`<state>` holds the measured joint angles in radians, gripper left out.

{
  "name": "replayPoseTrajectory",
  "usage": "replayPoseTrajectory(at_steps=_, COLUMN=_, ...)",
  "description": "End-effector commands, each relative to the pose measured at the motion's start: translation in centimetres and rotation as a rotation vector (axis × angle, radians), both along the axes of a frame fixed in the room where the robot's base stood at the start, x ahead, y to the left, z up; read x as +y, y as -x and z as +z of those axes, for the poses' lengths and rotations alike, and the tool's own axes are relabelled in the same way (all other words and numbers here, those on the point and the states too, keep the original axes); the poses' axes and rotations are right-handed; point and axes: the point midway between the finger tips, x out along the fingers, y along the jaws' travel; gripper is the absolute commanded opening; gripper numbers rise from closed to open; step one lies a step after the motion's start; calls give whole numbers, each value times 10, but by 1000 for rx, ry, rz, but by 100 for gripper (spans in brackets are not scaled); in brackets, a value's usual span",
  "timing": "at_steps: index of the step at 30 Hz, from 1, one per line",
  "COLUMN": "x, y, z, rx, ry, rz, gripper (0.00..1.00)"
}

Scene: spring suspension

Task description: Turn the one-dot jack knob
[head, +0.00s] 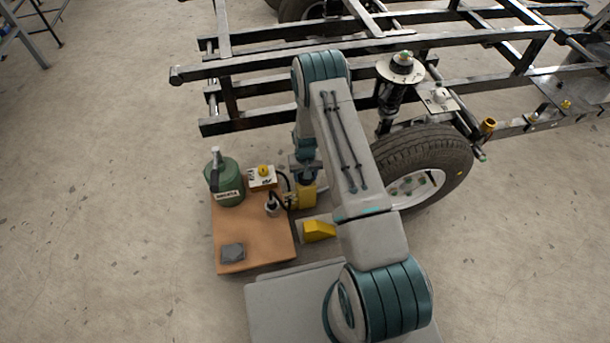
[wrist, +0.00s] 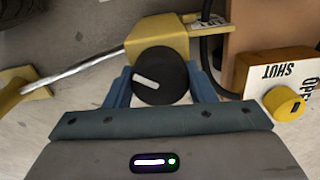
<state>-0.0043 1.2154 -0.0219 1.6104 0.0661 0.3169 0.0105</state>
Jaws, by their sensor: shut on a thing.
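A round black knob (wrist: 160,77) with one white bar on its face sits at the end of the yellow jack body (wrist: 158,38) in the wrist view. I see no dot on it. My gripper (wrist: 160,88) has its blue fingers on both sides of the knob, shut on it. In the head view the yellow jack (head: 307,196) is under my gripper (head: 306,178), beside the wooden board, and the knob is hidden by my arm.
A wooden board (head: 230,226) carries a green canister (head: 227,183), a valve box with a yellow knob (head: 264,170), marked SHUT and OPEN, and a grey block (head: 232,251). A yellow wedge (head: 320,231) lies near. The wheel (head: 425,165) and black frame (head: 440,42) stand right and behind.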

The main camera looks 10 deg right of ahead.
Motion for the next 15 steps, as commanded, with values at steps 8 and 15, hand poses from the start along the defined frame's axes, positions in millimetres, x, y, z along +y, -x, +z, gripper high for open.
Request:
replayPoseTrajectory(at_steps=8, x=1, y=-1, z=0, rx=-3, ry=-1, rz=-250, gripper=27)
replayPoseTrajectory(at_steps=15, x=1, y=-1, z=0, rx=-2, ry=-2, rz=-417, gripper=27)
